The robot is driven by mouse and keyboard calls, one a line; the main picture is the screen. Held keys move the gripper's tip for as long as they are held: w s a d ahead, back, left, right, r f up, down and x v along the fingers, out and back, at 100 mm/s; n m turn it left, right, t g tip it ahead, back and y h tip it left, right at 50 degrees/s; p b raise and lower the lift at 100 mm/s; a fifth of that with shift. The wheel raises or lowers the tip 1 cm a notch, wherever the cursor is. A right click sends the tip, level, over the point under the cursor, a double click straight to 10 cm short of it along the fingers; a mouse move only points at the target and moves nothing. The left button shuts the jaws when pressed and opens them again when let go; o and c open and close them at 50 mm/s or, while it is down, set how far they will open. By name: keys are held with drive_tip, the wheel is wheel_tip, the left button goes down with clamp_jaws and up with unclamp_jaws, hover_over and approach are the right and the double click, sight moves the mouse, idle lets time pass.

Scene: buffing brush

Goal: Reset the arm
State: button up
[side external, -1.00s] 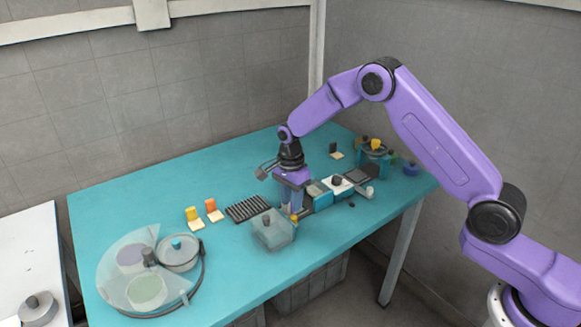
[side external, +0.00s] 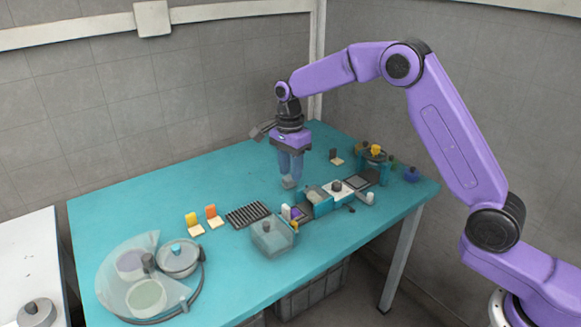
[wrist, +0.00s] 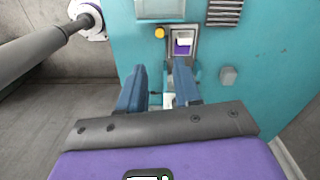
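My gripper (side external: 289,183) hangs above the teal table (side external: 160,200), pointing down, behind the row of small fixtures. In the wrist view my gripper (wrist: 160,75) shows two blue fingers with a clear gap between them. It looks open, and I see nothing held. A fixture with a purple patch and a white piece (wrist: 183,43) lies beyond the fingertips. The same purple fixture (side external: 299,213) shows in the side view, just in front of the gripper and apart from it.
A clear box (side external: 271,236), a black ribbed rack (side external: 248,213) and yellow and orange cards (side external: 211,211) stand left of the fixtures. A round station with a transparent guard (side external: 146,270) is at front left. The table's back left is clear.

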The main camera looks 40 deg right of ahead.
drive_tip(key=s+a+r+n, duration=0.2)
drive_tip(key=s+r+n, duration=0.1)
drive_tip(key=s+n, duration=0.55)
drive_tip(key=s+a+r+n, duration=0.2)
drive_tip(key=s+n, duration=0.4)
drive_tip(key=s, duration=0.5)
drive_tip(key=s+d+n, duration=0.4)
drive_tip(key=s+n, duration=0.3)
drive_tip(key=s, duration=0.3)
drive_tip(key=s+d+f+n, duration=0.1)
drive_tip(key=s+d+n, duration=0.4)
drive_tip(key=s, duration=0.6)
drive_tip(key=shift+s+n+t, duration=0.2)
drive_tip(key=shift+n+t, duration=0.1)
drive_tip(key=shift+n, duration=0.85)
